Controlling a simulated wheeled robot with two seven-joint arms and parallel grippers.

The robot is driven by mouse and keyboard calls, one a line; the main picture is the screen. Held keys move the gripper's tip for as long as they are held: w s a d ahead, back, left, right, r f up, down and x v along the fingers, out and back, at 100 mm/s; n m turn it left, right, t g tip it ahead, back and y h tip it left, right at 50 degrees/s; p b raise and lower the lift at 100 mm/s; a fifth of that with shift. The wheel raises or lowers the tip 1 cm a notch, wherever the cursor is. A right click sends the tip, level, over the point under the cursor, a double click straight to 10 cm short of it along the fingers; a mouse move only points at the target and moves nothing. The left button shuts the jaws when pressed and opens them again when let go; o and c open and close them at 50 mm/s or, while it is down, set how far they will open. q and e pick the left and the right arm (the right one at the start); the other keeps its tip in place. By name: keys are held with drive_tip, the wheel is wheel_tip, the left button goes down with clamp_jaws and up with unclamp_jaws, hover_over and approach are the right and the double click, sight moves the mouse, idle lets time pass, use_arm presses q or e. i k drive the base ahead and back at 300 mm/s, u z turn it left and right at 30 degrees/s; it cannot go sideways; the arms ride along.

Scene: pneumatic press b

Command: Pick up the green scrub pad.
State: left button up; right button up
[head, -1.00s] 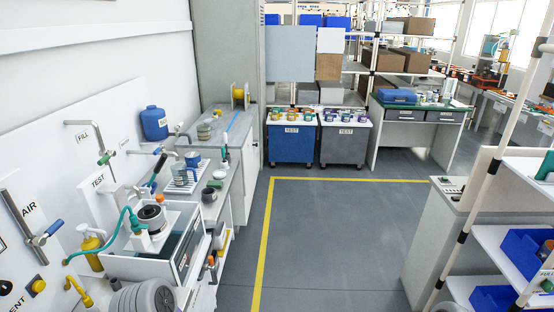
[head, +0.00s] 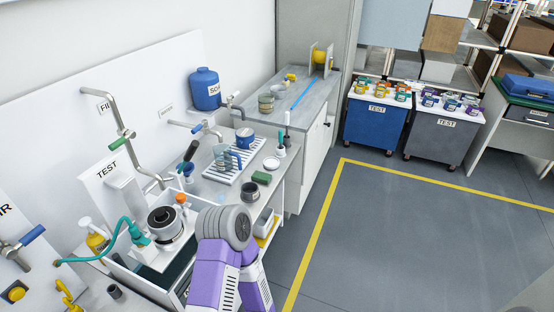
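The green scrub pad (head: 262,177) is a small dark green block. It lies flat on the grey counter, between the striped drying rack and a dark round pot. Nothing covers it. A purple and white link of my own arm with a round grey joint rises from the bottom of the head view, on the near side of the pad and apart from it. Neither of my grippers shows in this view, so I cannot see whether they hold anything.
The drying rack (head: 235,168) holds a glass jug (head: 222,157) and a blue mug (head: 244,138). A dark pot (head: 250,193), a white dish (head: 271,163) and a brush in a holder (head: 281,150) stand close to the pad. A faucet (head: 205,128) overhangs the counter.

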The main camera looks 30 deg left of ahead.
sight(259, 175)
drive_tip(key=i, duration=3.1)
drive_tip(key=u, duration=3.65)
